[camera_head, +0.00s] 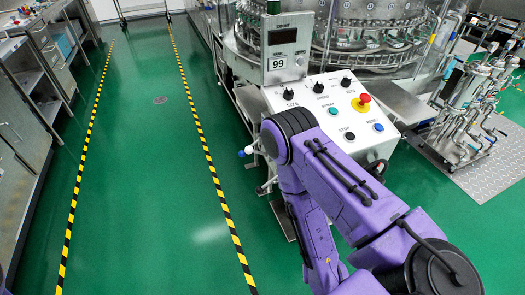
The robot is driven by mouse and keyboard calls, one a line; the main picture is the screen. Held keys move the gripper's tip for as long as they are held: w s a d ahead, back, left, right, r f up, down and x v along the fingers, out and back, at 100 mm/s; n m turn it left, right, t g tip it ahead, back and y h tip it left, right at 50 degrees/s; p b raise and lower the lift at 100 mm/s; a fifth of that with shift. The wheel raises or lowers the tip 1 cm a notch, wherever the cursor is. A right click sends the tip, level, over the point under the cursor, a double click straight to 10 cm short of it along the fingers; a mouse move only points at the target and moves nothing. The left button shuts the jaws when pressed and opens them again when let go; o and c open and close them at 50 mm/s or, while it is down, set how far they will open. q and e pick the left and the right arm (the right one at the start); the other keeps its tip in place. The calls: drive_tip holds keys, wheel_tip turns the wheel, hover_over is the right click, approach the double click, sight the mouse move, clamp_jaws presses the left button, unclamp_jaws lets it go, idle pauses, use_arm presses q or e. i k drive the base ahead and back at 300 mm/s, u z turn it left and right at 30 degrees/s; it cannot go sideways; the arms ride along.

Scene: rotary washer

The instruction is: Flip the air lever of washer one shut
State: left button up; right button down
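The rotary washer (345,35) stands at the top centre, with a white control panel (312,92) on its front. A small blue-tipped fitting (243,153) sticks out at the left side of the panel's base, with white fittings below it. I cannot tell whether one of these is the air lever, or how it is set. My purple right arm reaches in from the lower right and covers the panel's lower part and much of the area below it. Neither gripper can be made out.
Steel cabinets (30,130) line the left side. The green floor (150,170) between the yellow-black stripes is clear. A bench (395,100) adjoins the panel on its right. A pipework stand (465,110) is on a metal plate (490,170) farther right.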

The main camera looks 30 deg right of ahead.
sight(248, 150)
drive_tip(key=z, duration=0.85)
drive_tip(key=i, duration=0.5)
drive_tip(key=u, duration=0.5)
drive_tip(key=k, duration=1.2)
drive_tip(key=i, duration=0.75)
drive_tip(key=z, duration=0.1)
